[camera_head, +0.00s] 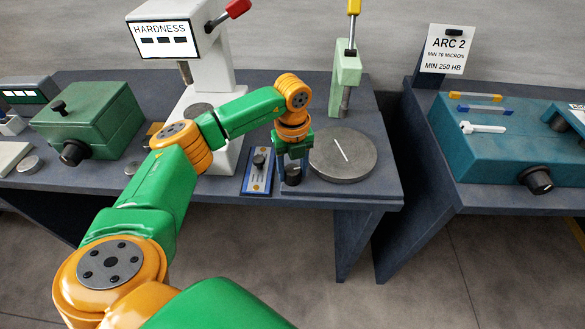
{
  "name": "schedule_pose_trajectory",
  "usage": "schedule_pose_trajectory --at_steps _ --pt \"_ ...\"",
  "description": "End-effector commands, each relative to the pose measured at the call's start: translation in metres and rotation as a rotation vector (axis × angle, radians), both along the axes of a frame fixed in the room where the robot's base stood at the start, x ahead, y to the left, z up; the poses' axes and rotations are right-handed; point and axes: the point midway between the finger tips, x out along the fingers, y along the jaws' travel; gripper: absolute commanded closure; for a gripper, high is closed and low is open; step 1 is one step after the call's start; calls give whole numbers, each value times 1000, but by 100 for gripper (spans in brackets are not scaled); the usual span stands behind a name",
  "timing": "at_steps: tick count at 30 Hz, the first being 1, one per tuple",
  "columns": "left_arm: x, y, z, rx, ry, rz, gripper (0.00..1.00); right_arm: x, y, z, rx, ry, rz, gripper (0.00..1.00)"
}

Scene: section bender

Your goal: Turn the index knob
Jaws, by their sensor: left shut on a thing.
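My left arm reaches in from the lower left over the bench. My left gripper (292,172) points down at the bench's front edge, just left of a grey round plate (352,168) with a white line on it. It is shut on a small dark knob (292,176), taken to be the index knob, whose dark side shows between the fingers. The fingers and wrist hide most of it. My right gripper is not in view.
A blue panel with a black knob (259,160) lies just left of the gripper. Behind stand a white hardness tester (168,28) and a pale green press (346,70). A green box (95,118) is left; a teal machine (480,145) is on the right-hand bench, across a gap.

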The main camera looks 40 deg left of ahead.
Motion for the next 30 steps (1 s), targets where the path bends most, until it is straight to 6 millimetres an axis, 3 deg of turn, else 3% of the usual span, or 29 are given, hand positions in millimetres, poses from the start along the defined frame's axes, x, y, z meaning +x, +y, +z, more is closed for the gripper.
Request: schedule_pose_trajectory --at_steps 7,8,11,21,30 --pt "1 1 1 1 -6 1 100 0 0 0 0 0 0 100" --pt "1 1 1 1 -6 1 45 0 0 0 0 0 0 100" --pt "1 0 1 1 -6 1 18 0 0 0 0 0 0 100" --pt "1 0 4 1 -3 0 17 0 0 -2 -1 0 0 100" --pt "1 0 62 1 -6 0 17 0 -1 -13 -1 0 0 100"
